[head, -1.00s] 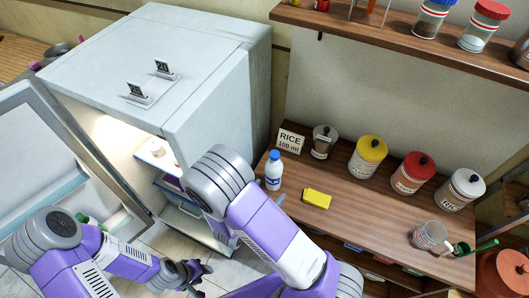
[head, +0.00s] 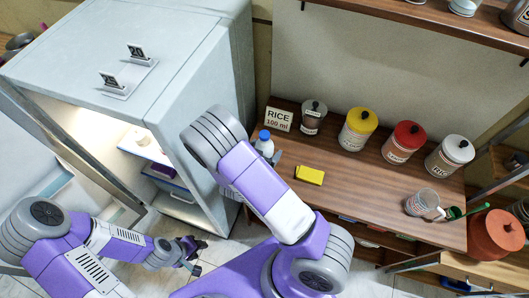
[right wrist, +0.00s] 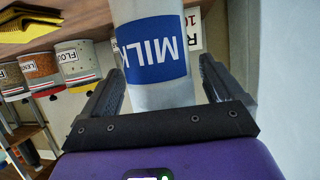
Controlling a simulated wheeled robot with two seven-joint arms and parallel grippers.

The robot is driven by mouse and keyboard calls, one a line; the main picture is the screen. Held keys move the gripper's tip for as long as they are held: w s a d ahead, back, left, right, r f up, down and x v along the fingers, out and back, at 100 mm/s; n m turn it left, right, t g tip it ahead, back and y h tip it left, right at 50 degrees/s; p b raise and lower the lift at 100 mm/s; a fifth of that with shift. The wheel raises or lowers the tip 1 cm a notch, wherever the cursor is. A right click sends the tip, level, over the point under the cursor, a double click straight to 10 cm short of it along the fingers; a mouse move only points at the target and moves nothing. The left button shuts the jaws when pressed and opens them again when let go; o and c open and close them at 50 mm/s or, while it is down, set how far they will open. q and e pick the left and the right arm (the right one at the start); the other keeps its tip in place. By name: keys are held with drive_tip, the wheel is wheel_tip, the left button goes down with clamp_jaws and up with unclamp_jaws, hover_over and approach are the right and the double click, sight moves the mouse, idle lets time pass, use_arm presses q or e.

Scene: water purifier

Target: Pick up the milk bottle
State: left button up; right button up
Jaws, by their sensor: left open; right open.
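The milk bottle (head: 264,144), white with a blue cap, stands upright at the left end of the wooden counter (head: 345,190). My right forearm and gripper hide its lower part in the head view. In the right wrist view the bottle (right wrist: 150,62) with its blue MILK label is between the two spread fingers of my right gripper (right wrist: 163,78). The fingers look apart from its sides. My left gripper (head: 191,250) is open and empty, low over the floor in front of the fridge.
A yellow block (head: 309,175) lies right of the bottle. A RICE sign (head: 279,120), a grey canister (head: 313,117) and yellow, red and white canisters stand behind. A mug (head: 420,202) is at the right. The open fridge (head: 150,70) stands close on the left.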

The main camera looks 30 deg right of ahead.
drive_tip(key=shift+c, duration=0.2)
drive_tip(key=c, duration=1.4)
drive_tip(key=shift+c, duration=0.2)
drive_tip(key=shift+r, duration=0.15)
